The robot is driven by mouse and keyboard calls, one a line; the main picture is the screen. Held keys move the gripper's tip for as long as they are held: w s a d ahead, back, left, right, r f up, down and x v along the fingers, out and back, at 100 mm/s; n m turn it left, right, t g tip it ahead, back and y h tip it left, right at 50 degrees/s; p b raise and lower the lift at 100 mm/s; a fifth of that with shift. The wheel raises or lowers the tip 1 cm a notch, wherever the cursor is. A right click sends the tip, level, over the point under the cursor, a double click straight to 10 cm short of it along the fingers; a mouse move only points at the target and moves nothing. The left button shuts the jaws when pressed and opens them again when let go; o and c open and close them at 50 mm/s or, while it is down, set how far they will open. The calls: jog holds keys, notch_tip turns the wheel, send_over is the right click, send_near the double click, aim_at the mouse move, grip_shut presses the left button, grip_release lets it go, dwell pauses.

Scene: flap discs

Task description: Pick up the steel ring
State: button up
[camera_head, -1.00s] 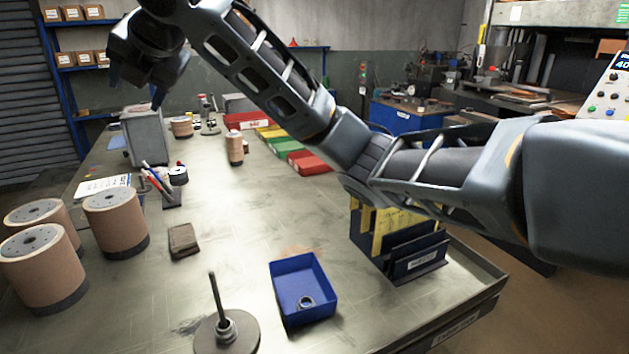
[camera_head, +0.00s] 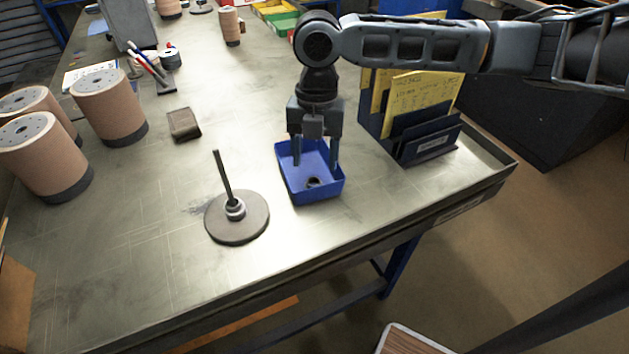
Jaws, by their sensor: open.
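The steel ring (camera_head: 313,182) is a small dark-centred ring lying on the floor of a blue bin (camera_head: 310,196), toward its front. My gripper (camera_head: 315,164) points down over the bin, fingers apart, with nothing between them. Its fingertips overlap the bin's interior in this view, behind the ring in the picture. I cannot tell exactly how high they are above the bin floor. Another small steel collar (camera_head: 235,208) sits around the base of an upright rod on a round disc (camera_head: 238,225), left of the bin.
A file rack (camera_head: 425,140) with yellow papers stands right of the bin. A brown block (camera_head: 184,124) lies to the left, and several large tan cylinders (camera_head: 108,107) stand farther left. The bench's front edge (camera_head: 330,250) runs below the bin. Bench surface between them is clear.

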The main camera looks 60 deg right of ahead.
aim_at(314, 185)
jog(key=f, duration=0.3)
jog(key=f+p, duration=0.1)
jog(key=f, duration=0.1)
jog(key=shift+a, duration=0.3)
jog(key=c, duration=1.1)
